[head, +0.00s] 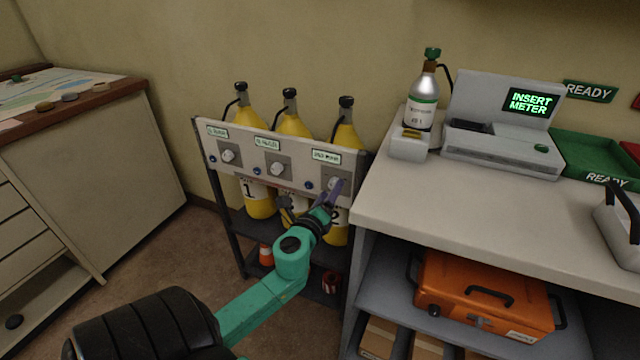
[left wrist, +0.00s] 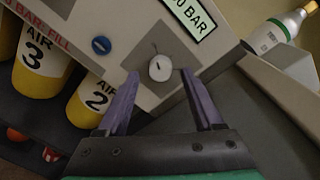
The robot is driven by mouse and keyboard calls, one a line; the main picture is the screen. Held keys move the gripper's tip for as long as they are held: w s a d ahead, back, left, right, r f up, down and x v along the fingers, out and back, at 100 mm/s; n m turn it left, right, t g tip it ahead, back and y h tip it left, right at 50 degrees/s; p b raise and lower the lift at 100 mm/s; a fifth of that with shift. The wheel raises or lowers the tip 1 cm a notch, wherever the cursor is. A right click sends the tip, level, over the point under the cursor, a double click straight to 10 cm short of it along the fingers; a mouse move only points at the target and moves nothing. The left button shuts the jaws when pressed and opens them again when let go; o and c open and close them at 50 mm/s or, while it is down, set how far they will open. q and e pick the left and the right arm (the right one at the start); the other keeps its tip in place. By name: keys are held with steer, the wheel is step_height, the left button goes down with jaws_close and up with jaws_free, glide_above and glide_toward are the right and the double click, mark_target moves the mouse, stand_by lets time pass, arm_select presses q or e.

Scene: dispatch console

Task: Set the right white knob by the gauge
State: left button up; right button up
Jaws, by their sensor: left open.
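The right white knob (left wrist: 160,68) is a small round knob with a short dark mark on a grey square plate. In the head view that plate (head: 325,180) is partly covered by my left gripper (head: 334,188). My left gripper (left wrist: 160,76) is open, with one purple finger on each side of the knob's near side in the left wrist view. I cannot tell whether the fingers touch it. A white label ending in "0 BAR" (left wrist: 190,14) sits above the knob; it also shows in the head view (head: 326,156). I see no clear needle gauge. My right gripper is out of view.
The panel has two more white knobs, left (head: 228,156) and middle (head: 275,169), and small blue buttons (left wrist: 101,45). Yellow cylinders (head: 258,200) stand behind it. A white counter (head: 440,200) closely borders the panel on the right.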

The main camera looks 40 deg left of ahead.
arm_select(q)
steer(key=b+v, duration=0.3)
steer(key=v, duration=1)
steer(key=shift+s, duration=0.25)
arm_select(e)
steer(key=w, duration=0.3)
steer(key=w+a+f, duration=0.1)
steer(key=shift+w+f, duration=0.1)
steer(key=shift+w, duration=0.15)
arm_select(q)
steer(key=shift+d, duration=0.1)
